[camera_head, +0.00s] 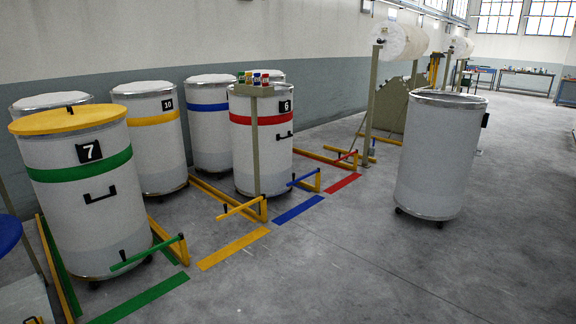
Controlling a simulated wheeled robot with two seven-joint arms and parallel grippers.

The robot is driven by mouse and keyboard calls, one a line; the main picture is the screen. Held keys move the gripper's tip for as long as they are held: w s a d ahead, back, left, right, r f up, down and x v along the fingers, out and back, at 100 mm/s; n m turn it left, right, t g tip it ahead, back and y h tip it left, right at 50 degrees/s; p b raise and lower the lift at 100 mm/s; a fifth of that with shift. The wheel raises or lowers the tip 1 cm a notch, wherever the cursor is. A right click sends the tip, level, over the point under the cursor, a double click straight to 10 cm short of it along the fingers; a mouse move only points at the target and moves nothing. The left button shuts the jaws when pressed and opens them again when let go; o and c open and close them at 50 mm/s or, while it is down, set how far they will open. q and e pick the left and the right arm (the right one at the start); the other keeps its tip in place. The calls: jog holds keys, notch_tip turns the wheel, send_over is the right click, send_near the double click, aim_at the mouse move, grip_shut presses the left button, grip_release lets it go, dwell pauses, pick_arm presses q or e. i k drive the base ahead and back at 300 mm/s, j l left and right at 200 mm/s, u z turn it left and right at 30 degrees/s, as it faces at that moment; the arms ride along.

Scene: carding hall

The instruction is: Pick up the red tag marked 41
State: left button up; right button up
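No tag with a readable 41 shows in the head view. Several small coloured pieces stand in a row on a small shelf (251,91) on top of a post, in front of the can marked 6. The piece at the right end of the row looks red (265,79); any number on it is too small to read. Neither of my grippers shows in this view, so what they hold cannot be seen.
A can marked 7 (85,205) with a yellow lid stands at left, near low coloured rails. The red-banded can marked 6 (262,150) stands behind the post. A plain white can (438,155) stands alone at right. The floor at front right (400,270) is clear.

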aim_at(265, 77)
jog(key=i+l+z, duration=0.3)
jog(key=i, duration=0.6)
jog(key=i+z, duration=0.3)
jog(key=i, duration=0.6)
